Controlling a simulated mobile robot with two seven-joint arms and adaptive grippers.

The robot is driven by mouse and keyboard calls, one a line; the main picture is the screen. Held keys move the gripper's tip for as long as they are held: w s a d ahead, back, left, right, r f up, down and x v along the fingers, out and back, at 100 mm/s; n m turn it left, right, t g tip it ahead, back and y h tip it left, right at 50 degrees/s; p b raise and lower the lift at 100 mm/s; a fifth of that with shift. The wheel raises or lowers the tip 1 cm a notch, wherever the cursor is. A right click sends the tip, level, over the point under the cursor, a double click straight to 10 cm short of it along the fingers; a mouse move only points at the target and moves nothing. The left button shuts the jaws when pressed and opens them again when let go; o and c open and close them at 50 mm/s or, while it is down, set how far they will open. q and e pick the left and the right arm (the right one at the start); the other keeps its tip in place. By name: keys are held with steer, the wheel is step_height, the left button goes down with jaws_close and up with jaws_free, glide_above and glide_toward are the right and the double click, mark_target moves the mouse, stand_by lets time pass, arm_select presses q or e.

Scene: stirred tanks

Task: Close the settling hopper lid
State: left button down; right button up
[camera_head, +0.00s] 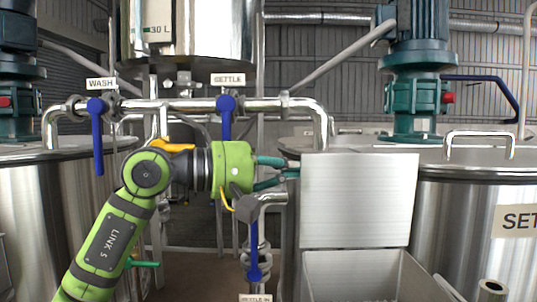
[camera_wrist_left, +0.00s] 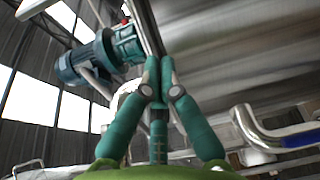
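The settling hopper lid (camera_head: 359,200) is a pale metal plate standing upright, open, at the back of the hopper. The hopper (camera_head: 428,284) is an open-topped metal box below it, at the bottom of the head view. My left gripper (camera_head: 290,170) is at the lid's upper left edge, its teal fingers pointing right. In the left wrist view, its fingertips (camera_wrist_left: 160,62) are drawn together at the end of a narrow metal edge. I see nothing clearly held between them. Whether they touch the lid or lie just behind its edge cannot be told. My right gripper is not in view.
Pipes with blue valve handles (camera_head: 97,135) (camera_head: 227,118) run behind and above my left arm. Another blue-handled valve (camera_head: 254,250) hangs just below my gripper. A large steel tank (camera_head: 470,250) with a teal motor stands at the right.

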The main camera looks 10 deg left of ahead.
mark_target(316, 170)
arm_select(q)
steer(key=s+d+p, duration=0.2)
steer(key=d, duration=0.1)
steer(key=shift+s+r+p, duration=0.2)
steer(key=shift+s+p, duration=0.1)
steer(key=shift+p, duration=0.05)
steer(key=shift+d, duration=0.1)
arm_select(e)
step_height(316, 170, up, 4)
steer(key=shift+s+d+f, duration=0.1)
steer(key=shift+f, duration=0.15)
arm_select(q)
steer(key=shift+w+d, duration=0.1)
steer(key=shift+w, duration=0.05)
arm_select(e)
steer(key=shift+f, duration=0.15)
arm_select(q)
steer(key=shift+s+b, duration=0.2)
steer(key=shift+b, duration=0.15)
steer(key=shift+s+m+b, duration=0.15)
steer(key=shift+m+b, duration=0.25)
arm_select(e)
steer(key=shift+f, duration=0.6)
